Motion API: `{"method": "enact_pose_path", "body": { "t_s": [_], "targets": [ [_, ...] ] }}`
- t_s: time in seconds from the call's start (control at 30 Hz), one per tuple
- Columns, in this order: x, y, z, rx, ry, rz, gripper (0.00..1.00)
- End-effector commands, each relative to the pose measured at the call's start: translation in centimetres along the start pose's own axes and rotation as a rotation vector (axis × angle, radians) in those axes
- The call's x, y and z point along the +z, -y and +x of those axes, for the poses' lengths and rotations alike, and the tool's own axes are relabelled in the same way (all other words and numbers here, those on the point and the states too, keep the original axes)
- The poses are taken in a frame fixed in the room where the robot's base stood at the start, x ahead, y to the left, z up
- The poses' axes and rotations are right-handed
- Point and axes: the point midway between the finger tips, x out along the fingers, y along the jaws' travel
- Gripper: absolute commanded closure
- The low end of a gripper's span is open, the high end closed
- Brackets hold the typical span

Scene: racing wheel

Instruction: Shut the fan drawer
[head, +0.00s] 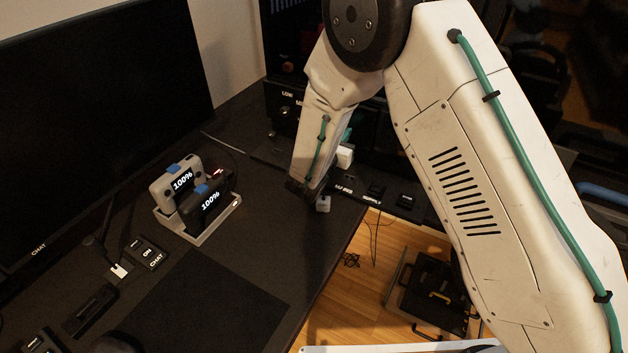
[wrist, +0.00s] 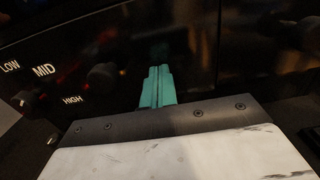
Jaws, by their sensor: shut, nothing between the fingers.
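My gripper shows in the wrist view as two teal fingers (wrist: 158,86) pressed together, with nothing between them. They point at a dark front panel (wrist: 120,50), close to it; I cannot tell whether they touch. The panel has a knob (wrist: 102,78) and the labels LOW, MID and HIGH. In the head view, my gripper is mostly hidden behind my wrist; a bit of teal (head: 347,136) shows beside the dark unit (head: 285,100) at the back of the desk. I cannot make out which part is the fan drawer or how far it stands out.
Two handheld devices reading 100% sit in a pale dock (head: 210,232) on the dark desk (head: 285,225). A large monitor (head: 100,110) stands at left. Small labelled switches (head: 376,188) line the desk's back edge. A dark case (head: 435,290) lies on the wooden floor.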

Motion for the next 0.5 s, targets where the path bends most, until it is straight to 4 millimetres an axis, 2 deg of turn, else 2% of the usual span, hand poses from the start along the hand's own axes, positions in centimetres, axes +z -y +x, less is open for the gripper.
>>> {"method": "enact_pose_path", "body": {
  "t_s": [0.2,0.5],
  "targets": [
    [0.0,-0.2,1.1,0.002,-0.001,0.001,1.0],
    [0.2,-0.1,1.8,-0.001,0.002,0.004,1.0]
  ]
}}
